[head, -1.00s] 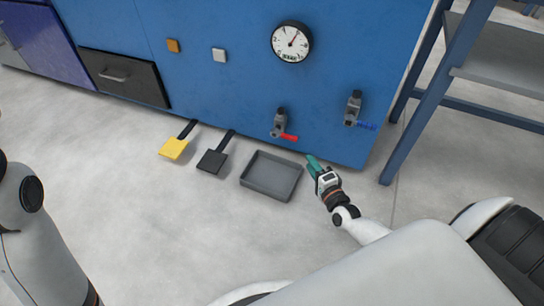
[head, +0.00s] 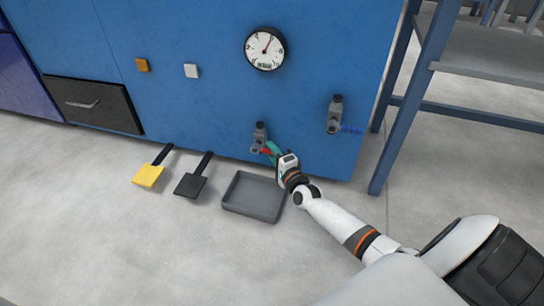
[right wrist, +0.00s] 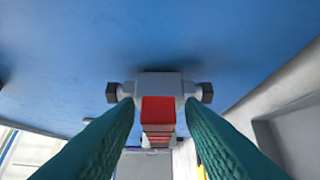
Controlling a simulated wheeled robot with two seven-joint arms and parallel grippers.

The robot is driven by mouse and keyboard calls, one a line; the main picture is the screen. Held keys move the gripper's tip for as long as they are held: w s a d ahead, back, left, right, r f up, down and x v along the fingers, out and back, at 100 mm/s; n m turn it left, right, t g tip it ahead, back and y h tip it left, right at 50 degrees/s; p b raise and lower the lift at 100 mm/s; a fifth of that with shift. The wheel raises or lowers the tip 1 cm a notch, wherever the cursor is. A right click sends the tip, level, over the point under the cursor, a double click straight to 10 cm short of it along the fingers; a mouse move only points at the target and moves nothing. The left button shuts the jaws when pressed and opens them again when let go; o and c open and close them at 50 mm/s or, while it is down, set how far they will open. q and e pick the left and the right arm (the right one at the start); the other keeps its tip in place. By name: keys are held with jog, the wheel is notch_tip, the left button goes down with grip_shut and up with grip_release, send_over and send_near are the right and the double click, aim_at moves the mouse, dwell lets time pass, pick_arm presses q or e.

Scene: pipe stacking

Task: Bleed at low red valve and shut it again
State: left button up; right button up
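The low red valve (head: 259,136) is a grey body on the lower blue panel, above the tray. Its red lever (head: 266,151) is partly hidden by my right gripper (head: 273,150) in the head view. In the right wrist view the red lever (right wrist: 158,112) points end-on at the camera, in front of the grey valve body (right wrist: 158,83). The teal fingers of my right gripper (right wrist: 159,108) stand on either side of the lever, with a narrow gap showing at each side. My left gripper is out of view.
A grey tray (head: 252,197) lies on the floor below the valve. A blue-handled valve (head: 335,115) is to the right, and a round gauge (head: 265,48) is above. A blue rack (head: 395,110) stands right.

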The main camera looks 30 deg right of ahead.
jog(key=shift+w, duration=0.3)
grip_shut()
